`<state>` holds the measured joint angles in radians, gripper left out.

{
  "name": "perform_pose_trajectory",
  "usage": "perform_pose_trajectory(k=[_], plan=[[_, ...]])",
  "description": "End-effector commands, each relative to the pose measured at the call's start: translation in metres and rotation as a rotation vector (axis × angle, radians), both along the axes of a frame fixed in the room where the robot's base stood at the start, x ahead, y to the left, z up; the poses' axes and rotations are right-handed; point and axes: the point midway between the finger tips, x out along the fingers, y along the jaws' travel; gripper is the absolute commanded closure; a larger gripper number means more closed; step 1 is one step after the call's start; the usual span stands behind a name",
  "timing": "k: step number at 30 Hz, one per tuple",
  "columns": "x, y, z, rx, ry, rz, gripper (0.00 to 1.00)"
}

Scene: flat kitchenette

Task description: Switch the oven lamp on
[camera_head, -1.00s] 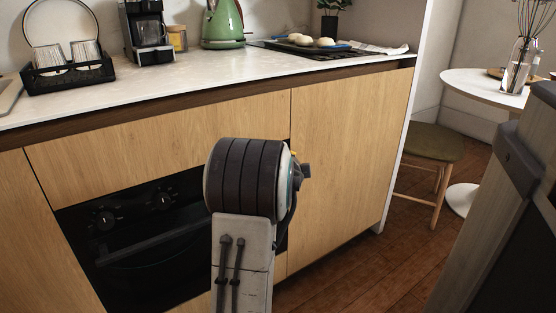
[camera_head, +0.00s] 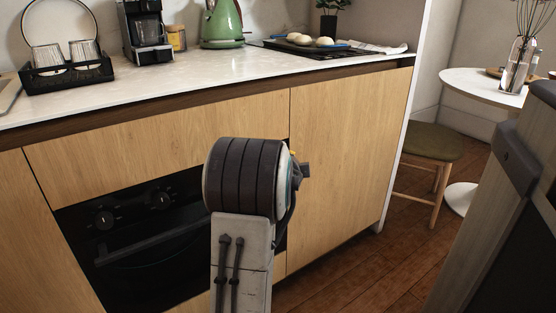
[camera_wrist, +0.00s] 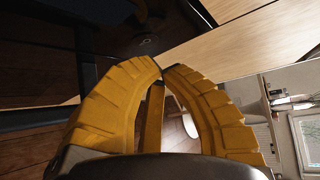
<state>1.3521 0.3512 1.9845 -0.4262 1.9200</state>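The black oven (camera_head: 140,262) is built into the wooden cabinet front at the lower left of the head view. Its control panel has two dark round knobs, a left knob (camera_head: 105,220) and a right knob (camera_head: 160,201), above a long bar handle (camera_head: 150,243). The oven window is dark and no lamp glow shows. My arm hides the oven's right end. In the wrist view, my gripper (camera_wrist: 161,67) has its yellow fingers curved together at the tips, with nothing seen between them. A dark knob (camera_wrist: 148,43) shows just beyond the fingertips; contact cannot be told.
The white worktop (camera_head: 230,66) above the oven carries a glass rack (camera_head: 68,76), a coffee maker (camera_head: 148,35), a green kettle (camera_head: 222,25) and a hob. A chair (camera_head: 432,142) and round table (camera_head: 478,84) stand at right. A grey unit stands at the right edge.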

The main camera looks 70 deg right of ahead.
Motion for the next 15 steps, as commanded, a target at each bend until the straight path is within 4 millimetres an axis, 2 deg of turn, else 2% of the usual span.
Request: perform_pose_trajectory(k=[15], plan=[[0.0047, -0.0037, 0.0001, 0.0, -0.002, 0.006, 1.0]])
